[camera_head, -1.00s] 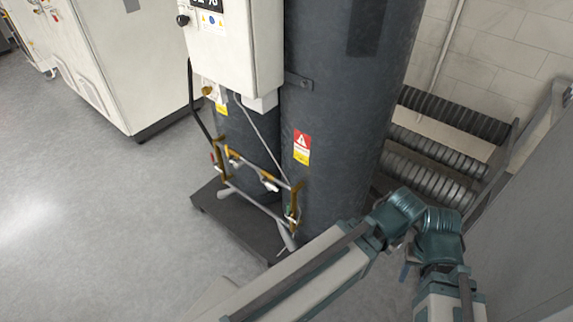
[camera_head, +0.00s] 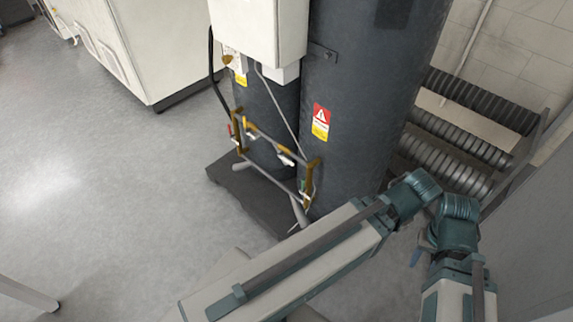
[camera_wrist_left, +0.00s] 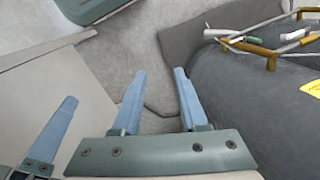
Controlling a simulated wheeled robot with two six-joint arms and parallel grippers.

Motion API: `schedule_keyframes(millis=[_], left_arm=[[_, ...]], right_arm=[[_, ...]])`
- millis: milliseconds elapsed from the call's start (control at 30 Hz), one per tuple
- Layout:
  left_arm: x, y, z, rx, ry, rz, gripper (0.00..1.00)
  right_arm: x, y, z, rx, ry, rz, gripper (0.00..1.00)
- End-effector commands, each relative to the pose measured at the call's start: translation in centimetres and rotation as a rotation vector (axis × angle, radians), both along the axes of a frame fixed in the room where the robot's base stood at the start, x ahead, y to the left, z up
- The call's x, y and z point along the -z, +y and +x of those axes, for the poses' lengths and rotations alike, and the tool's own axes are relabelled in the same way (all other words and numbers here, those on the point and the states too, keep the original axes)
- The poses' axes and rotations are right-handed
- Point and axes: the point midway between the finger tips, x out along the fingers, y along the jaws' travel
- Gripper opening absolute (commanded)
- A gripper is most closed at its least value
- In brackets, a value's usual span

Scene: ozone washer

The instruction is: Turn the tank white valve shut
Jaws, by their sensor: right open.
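A dark grey tank (camera_head: 352,110) stands on a dark base, with yellow-brass piping low on its front. White valve levers (camera_head: 285,160) sit on this piping in the head view. In the left wrist view a white lever (camera_wrist_left: 295,35) shows near the top right, beside the tank. My left gripper (camera_wrist_left: 156,85) shows there with its blue fingers apart and empty, left of the piping and not touching it.
A white control box (camera_head: 260,30) hangs on the tank's front. A white cabinet (camera_head: 150,50) stands at the back left. Ribbed dark hoses (camera_head: 455,130) lie behind the tank at right. The floor (camera_head: 100,190) left of the tank is clear.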

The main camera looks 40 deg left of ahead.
Motion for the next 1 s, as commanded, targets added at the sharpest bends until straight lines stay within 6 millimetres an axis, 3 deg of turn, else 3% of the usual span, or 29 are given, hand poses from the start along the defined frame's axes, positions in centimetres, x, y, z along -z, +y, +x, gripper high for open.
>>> schedule_keyframes(millis=[33, 300, 600, 1000], left_arm=[[2.5, 1.2, 0.8, 0.006, -0.021, 0.031, 0.53], [8.1, 8.4, 4.8, 0.079, -0.129, 0.246, 0.53], [12.6, 16.2, 8.1, 0.175, -0.192, 0.513, 0.53], [17.0, 25.4, 10.9, 0.328, -0.172, 0.89, 0.53]], right_arm=[[2.6, 0.0, 0.0, -0.001, 0.0, 0.0, 0.5], [9.9, 0.0, 0.0, -0.003, -0.001, -0.001, 0.5], [17.7, -0.1, 0.1, -0.006, -0.003, -0.003, 0.5], [28.1, -0.1, 0.1, -0.011, -0.004, -0.004, 0.5]])
